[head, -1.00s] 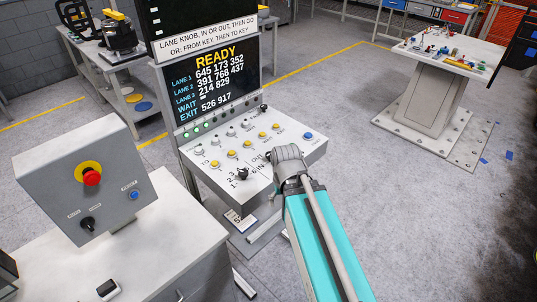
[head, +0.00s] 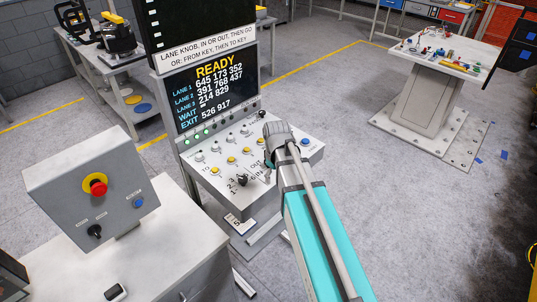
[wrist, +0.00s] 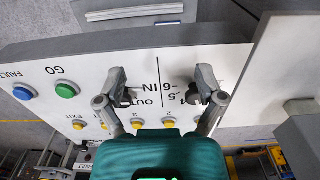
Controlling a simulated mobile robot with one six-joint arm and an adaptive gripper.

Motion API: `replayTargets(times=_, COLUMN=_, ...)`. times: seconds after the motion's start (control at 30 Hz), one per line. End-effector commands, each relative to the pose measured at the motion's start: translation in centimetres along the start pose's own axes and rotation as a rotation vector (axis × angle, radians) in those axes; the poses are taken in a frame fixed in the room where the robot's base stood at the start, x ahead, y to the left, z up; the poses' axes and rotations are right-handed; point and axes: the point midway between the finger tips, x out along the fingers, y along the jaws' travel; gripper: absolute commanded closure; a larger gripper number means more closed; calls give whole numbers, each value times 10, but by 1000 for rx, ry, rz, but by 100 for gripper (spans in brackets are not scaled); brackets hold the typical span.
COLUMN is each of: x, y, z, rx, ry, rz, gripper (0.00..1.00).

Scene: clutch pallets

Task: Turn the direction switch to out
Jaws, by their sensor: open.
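The grey control console (head: 222,190) has a sloped panel with IN and OUT labels, which also show upside down in the wrist view. The direction switch by these labels is largely hidden behind my gripper in the head view. In the wrist view, a dark shape (wrist: 129,96) beside OUT overlaps the left finger; I cannot tell whether it is the switch or a finger pad. My gripper (wrist: 162,82) is open over the panel, its fingers spread either side of the labels. Contact cannot be told. The black lane knob (head: 243,180) stands left of the labels.
The screen (head: 215,92) reads READY. A grey box with a red emergency button (head: 98,186) stands at left.

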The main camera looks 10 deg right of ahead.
Motion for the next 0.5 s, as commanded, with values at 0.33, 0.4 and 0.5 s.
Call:
replayTargets(times=0.33, x=-54, y=50, z=-76, rx=-480, ry=0, rz=0, gripper=12)
replayTargets(times=0.4, x=-62, y=58, z=-88, rx=-568, ry=1, rz=0, gripper=12)
replayTargets(times=0.5, x=-71, y=67, z=-102, rx=-674, ry=1, rz=0, gripper=12)
